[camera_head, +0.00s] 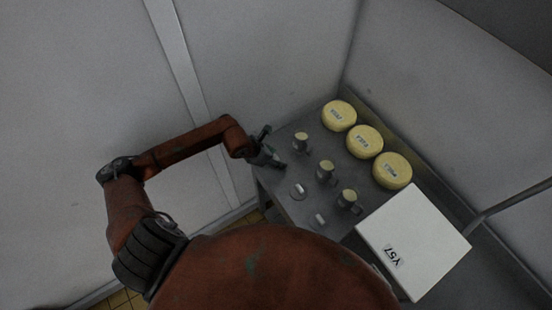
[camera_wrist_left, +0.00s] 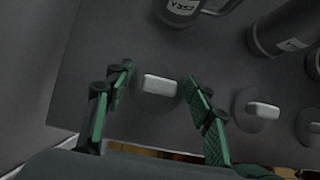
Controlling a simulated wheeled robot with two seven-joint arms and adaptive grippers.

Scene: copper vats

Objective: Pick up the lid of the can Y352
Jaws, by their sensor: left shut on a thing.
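The can Y352 (camera_wrist_left: 181,10) stands at the top of the left wrist view with its label showing; in the head view I take it to be the far can (camera_head: 301,141). A lid with a pale block handle (camera_wrist_left: 159,85) lies on the table in front of it. In the head view the gripper hides this lid. My right gripper is not in view.
Two similar lids (camera_head: 298,191) (camera_head: 320,220) lie in front of two more cans (camera_head: 325,171) (camera_head: 348,199). Yellow labelled rounds (camera_head: 340,115) line the back of the grey table (camera_head: 277,196). A white box marked Y57 (camera_head: 425,225) stands at the right. Walls enclose the corner.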

